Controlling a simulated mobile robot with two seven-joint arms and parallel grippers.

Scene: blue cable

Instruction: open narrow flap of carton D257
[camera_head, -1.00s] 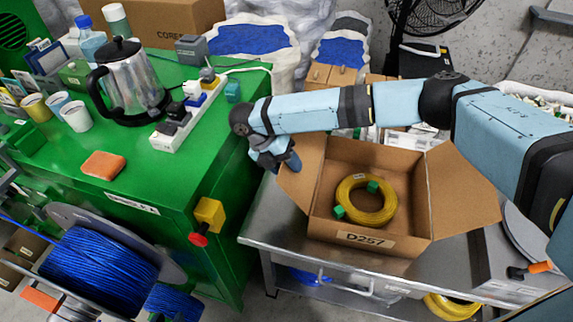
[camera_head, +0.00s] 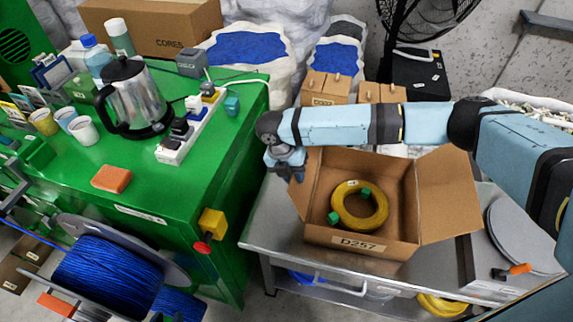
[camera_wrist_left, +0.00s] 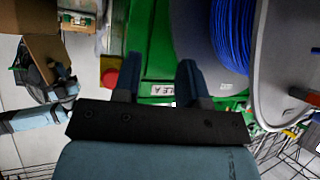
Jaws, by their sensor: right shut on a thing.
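Carton D257 (camera_head: 358,243) stands on the grey metal cart with its top open. A yellow cable coil (camera_head: 373,219) with green ties lies inside. Its left flap (camera_head: 303,190) slants up and outward, and its right flap (camera_head: 449,195) is spread out to the right. My right gripper (camera_head: 294,176) reaches across behind the carton and is shut on the upper outer edge of the left flap; the fingertips are small here. My left gripper (camera_wrist_left: 158,75) shows in the left wrist view, open and empty, pointing toward the green bench.
The green bench (camera_head: 160,215) stands left of the cart, with a red-and-yellow switch (camera_head: 212,224) on its near side. A blue cable reel (camera_head: 105,272) is at lower left. A kettle (camera_head: 133,100) and a power strip (camera_head: 188,132) stand on the bench.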

